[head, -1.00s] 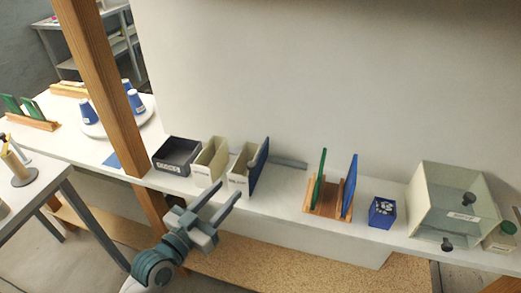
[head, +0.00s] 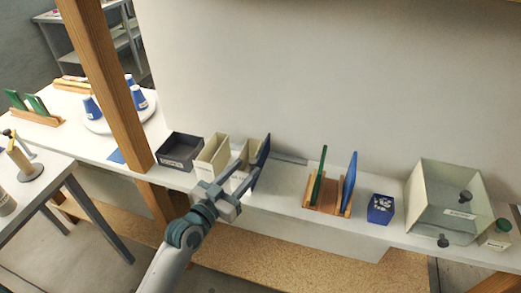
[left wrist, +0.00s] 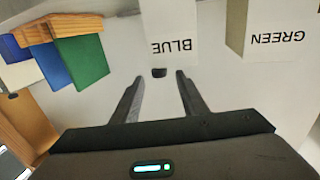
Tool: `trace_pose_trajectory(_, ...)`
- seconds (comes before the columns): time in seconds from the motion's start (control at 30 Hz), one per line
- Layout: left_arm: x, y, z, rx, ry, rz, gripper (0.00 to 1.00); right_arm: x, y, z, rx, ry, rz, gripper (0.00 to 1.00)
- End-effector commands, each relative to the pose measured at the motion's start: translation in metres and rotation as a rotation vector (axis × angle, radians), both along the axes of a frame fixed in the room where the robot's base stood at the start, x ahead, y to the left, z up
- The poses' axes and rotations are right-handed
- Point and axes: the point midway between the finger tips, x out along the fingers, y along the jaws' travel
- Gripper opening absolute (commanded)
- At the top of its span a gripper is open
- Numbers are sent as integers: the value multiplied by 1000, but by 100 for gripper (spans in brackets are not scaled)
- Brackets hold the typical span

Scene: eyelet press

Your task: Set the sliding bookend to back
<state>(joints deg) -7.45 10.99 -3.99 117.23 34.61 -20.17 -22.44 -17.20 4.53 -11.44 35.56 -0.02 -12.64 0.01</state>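The blue upright panel (head: 262,160), which I take for the sliding bookend, stands at the right side of the right cream box (head: 240,180). A grey rail-like strip (head: 290,158) runs behind it along the wall. My left gripper (head: 246,172) is open and empty, its fingers reaching over the front of that box and partly hiding it and the panel's lower edge. In the left wrist view, the open fingers (left wrist: 160,78) point at a small dark knob (left wrist: 158,72) beside a white box labelled BLUE (left wrist: 185,28). I cannot tell what the knob belongs to. My right gripper is not in view.
A dark bin (head: 180,150) and another cream box (head: 213,155) stand left. A wooden rack (head: 325,201) with green and blue boards, a small blue box (head: 381,209) and a clear case (head: 445,200) stand right. The shelf between the panel and rack is clear.

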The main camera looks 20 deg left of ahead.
Motion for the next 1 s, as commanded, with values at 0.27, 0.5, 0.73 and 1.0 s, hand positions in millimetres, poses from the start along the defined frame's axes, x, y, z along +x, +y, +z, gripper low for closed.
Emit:
trace_pose_trajectory(0.27, 49, -15, 3, -1, -1, 0, 40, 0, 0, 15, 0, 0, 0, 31)
trace_pose_trajectory(0.5, 78, -24, 1, -2, 0, -1, 40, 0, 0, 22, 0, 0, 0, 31)
trace_pose_trajectory(0.73, 87, -27, 0, 0, -1, -1, 40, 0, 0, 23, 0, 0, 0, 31)
trace_pose_trajectory(1.0, 87, -27, 0, -1, 0, -1, 35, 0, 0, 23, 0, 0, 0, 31)
